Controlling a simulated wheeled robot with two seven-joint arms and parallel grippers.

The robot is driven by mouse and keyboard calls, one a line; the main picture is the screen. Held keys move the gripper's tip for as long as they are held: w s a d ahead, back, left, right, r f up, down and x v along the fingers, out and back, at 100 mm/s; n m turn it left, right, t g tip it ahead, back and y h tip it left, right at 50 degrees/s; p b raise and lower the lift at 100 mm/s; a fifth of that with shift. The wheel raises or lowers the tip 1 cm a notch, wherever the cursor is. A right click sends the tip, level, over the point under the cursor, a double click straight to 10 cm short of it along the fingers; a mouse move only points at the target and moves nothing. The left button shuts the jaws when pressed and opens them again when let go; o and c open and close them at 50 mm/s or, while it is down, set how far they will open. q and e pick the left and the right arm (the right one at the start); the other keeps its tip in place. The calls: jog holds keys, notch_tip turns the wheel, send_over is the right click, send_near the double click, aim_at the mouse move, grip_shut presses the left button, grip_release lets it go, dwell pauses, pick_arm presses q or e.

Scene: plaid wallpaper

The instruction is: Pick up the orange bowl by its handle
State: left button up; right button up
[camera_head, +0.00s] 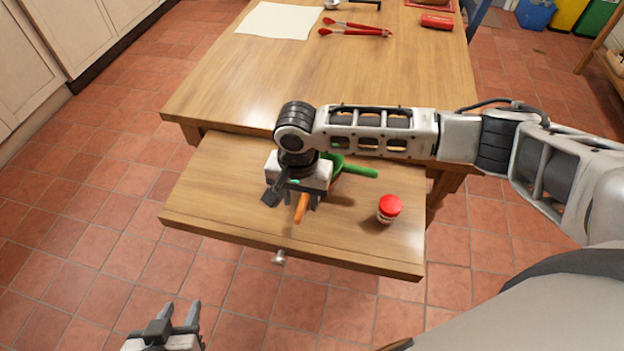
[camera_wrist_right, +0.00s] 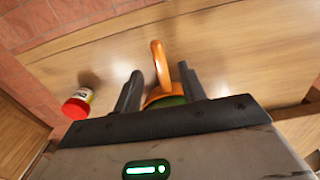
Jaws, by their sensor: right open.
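The orange bowl is mostly hidden under my right gripper in the head view, where only its orange handle (camera_head: 302,207) shows. In the right wrist view the handle (camera_wrist_right: 158,62) points away from the palm, between the two dark fingers, and part of the bowl's rim (camera_wrist_right: 160,96) shows with green inside it. My right gripper (camera_head: 292,202) is open and points down over the bowl, with a finger on each side of the handle; I cannot tell whether they touch it. My left gripper (camera_head: 181,308) is open and empty, low at the left, away from the bowl.
A red-lidded jar (camera_head: 389,208) stands right of the bowl on the lower wooden surface (camera_head: 220,200), which has a front knob (camera_head: 279,257). A green handle (camera_head: 360,171) sticks out behind my right gripper. Red tongs (camera_head: 352,30) and white paper (camera_head: 279,20) lie on the table behind.

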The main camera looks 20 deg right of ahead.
aim_at(301, 206)
notch_tip(301, 206, down, 3)
jog(key=shift+w+f, duration=0.1)
jog(key=shift+f, duration=0.1)
jog(key=shift+c, duration=0.3)
grip_shut()
jog(key=shift+r, duration=0.1)
jog(key=shift+w+r, duration=0.1)
jog(key=shift+r, duration=0.05)
